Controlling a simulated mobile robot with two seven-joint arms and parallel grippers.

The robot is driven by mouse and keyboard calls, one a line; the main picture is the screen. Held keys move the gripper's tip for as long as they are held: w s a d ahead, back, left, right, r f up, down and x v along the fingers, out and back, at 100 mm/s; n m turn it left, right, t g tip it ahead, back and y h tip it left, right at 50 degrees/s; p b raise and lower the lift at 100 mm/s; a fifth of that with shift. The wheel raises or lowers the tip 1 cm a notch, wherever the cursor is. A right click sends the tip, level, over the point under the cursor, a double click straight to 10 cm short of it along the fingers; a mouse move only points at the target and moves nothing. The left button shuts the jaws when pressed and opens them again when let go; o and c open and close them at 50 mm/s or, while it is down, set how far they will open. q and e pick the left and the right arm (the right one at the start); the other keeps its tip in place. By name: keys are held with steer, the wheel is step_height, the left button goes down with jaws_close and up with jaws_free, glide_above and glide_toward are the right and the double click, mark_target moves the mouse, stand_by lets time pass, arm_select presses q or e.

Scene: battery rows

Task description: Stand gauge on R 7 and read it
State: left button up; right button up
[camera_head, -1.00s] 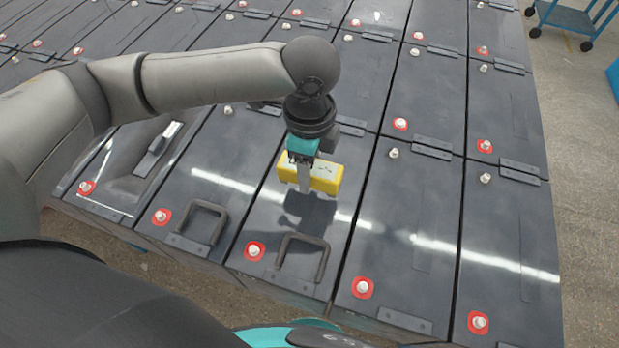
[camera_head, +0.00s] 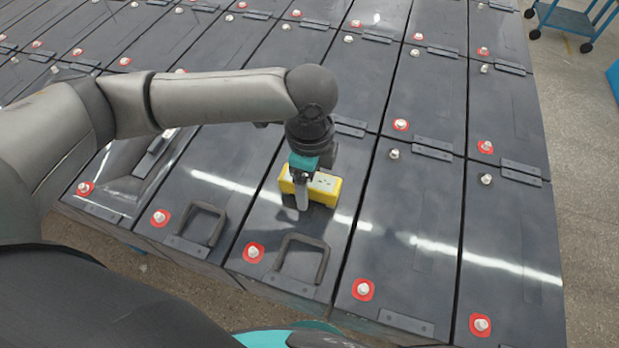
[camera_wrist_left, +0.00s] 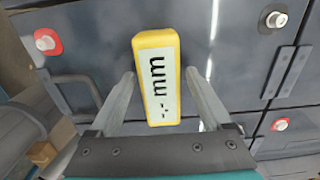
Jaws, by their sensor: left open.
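The gauge (camera_head: 325,190) is a yellow block with a pale face, on the dark lid of a battery (camera_head: 272,222) in the front row. In the left wrist view the gauge (camera_wrist_left: 173,45) shows "mm" and small marks on its face; I cannot make out a number. My left gripper (camera_head: 302,203) is at the gauge, coming from above. In the wrist view its open fingers (camera_wrist_left: 160,74) stand on either side of the gauge, with gaps showing. The gauge appears to rest on the lid. No label marking R 7 is legible. My right gripper is not in view.
That battery has a red-ringed terminal (camera_head: 253,252) and a raised black handle (camera_head: 300,262) at its front. Similar batteries with terminals stand close all around. A blue cart (camera_head: 568,20) stands on the floor at the far right.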

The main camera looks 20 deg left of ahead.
arm_select(q)
step_height(320, 180, up, 12)
steer(key=p, duration=0.1)
steer(key=shift+r+p, duration=0.2)
steer(key=shift+p, duration=0.1)
stand_by(0.7)
